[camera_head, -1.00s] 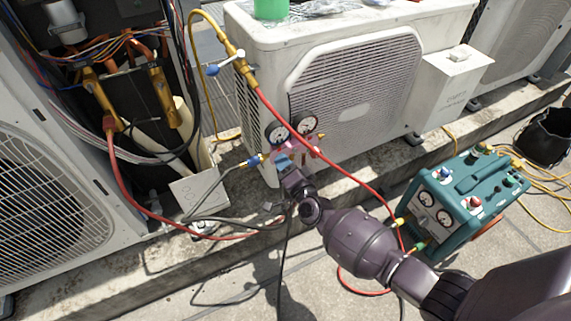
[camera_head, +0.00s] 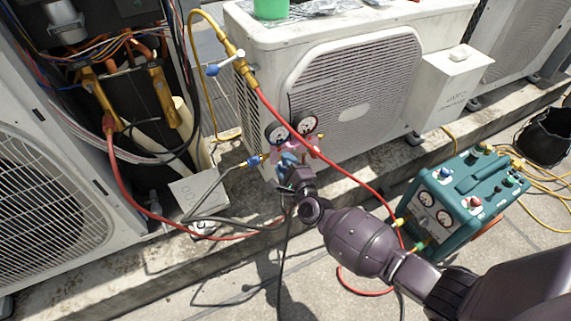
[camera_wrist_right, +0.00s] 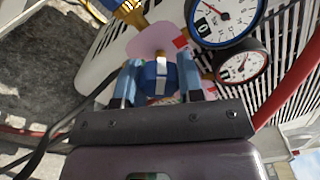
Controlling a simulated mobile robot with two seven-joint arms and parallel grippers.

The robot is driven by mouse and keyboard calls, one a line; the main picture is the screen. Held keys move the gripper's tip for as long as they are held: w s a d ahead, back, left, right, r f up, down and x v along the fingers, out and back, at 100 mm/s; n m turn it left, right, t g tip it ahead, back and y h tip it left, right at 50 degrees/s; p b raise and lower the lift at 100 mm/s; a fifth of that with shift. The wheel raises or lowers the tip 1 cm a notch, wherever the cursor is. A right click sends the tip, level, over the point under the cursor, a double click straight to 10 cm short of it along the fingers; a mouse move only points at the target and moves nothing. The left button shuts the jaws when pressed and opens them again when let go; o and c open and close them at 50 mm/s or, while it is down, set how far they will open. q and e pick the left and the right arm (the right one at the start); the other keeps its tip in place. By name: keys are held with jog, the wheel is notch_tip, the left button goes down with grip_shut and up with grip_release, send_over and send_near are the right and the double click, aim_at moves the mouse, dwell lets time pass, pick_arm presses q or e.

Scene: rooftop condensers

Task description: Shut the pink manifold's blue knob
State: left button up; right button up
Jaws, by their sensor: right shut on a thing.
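The pink manifold (camera_head: 305,146) stands in front of the white condenser, with two round dial gauges on top. It also shows in the right wrist view (camera_wrist_right: 152,40). Its blue knob (camera_wrist_right: 158,78) has a white stripe and sits between the fingers there. My right gripper (camera_head: 286,160) reaches up to the manifold from below right. In the right wrist view my right gripper (camera_wrist_right: 160,82) has its blue-grey fingers shut on the knob, one on each side. The head view hides most of the knob behind the gripper. My left gripper is not in view.
A red hose (camera_head: 345,172) crosses just right of the manifold. A grey hose joins a blue fitting (camera_head: 255,161) on its left. A teal recovery machine (camera_head: 465,205) stands at the right. The white condenser (camera_head: 350,75) is close behind. Black cable hangs below the gripper.

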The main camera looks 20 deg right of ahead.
jog(key=m, duration=0.4)
jog(key=shift+m, duration=2.8)
jog(key=o, duration=0.9)
pick_arm(q)
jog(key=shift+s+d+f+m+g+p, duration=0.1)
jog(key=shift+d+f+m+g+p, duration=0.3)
jog(key=shift+p, duration=0.6)
pick_arm(e)
jog(key=shift+s+d, duration=0.2)
jog(key=shift+s, duration=5.25)
